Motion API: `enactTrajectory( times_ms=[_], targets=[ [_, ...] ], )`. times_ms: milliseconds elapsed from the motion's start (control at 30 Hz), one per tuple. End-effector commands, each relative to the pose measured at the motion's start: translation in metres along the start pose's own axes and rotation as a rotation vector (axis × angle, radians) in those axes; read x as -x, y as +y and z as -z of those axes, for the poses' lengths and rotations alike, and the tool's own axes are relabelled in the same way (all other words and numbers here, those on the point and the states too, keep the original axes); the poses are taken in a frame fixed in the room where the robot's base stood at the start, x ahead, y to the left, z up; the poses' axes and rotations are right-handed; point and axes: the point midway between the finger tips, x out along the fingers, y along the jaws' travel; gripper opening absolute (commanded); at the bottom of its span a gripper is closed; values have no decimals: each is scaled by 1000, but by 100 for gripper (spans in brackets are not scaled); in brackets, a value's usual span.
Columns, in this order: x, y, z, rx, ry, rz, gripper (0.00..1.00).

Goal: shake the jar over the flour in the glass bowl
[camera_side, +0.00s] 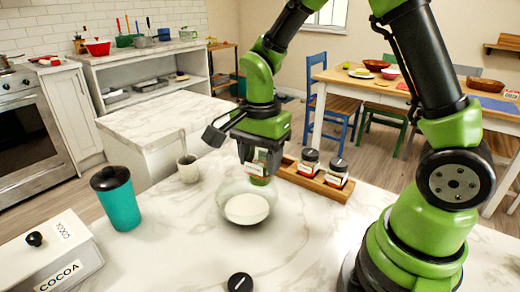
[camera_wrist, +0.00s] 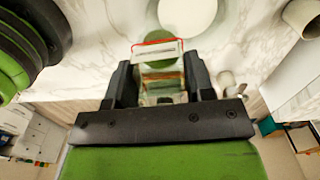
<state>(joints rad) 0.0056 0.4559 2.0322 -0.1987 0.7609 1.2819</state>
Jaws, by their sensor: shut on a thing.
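My gripper (camera_side: 258,160) is shut on a small glass jar (camera_side: 260,172) with a red-and-white label, and the jar also shows between the fingers in the wrist view (camera_wrist: 160,72). A green end of the jar faces down in the side view; whether it is open cannot be told. The jar is in the air above the rear part of the glass bowl (camera_side: 222,205). White flour (camera_side: 246,209) lies in the bowl, which stands on the marble counter. The flour shows as a white disc at the top of the wrist view (camera_wrist: 187,12). No falling grains are visible.
A wooden rack (camera_side: 318,184) with two dark-lidded jars stands just right of and behind the bowl. A mug (camera_side: 188,172), a teal canister (camera_side: 120,205) and a cocoa box (camera_side: 50,258) stand left. A black lid (camera_side: 240,282) lies in front. Counter around the bowl's front is clear.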

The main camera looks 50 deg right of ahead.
Motion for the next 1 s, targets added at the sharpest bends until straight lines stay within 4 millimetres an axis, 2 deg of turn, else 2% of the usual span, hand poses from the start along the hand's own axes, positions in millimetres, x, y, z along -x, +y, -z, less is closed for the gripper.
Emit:
enactTrajectory(
  times_ms=[167, 600, 1000],
  targets=[
    [-13, 0, 0, 0, 0, -2, 21],
    [-10, -3, -5, -5, -266, 154, 21],
    [-10, -4, -6, -3, -299, 170, 21]
  ],
)
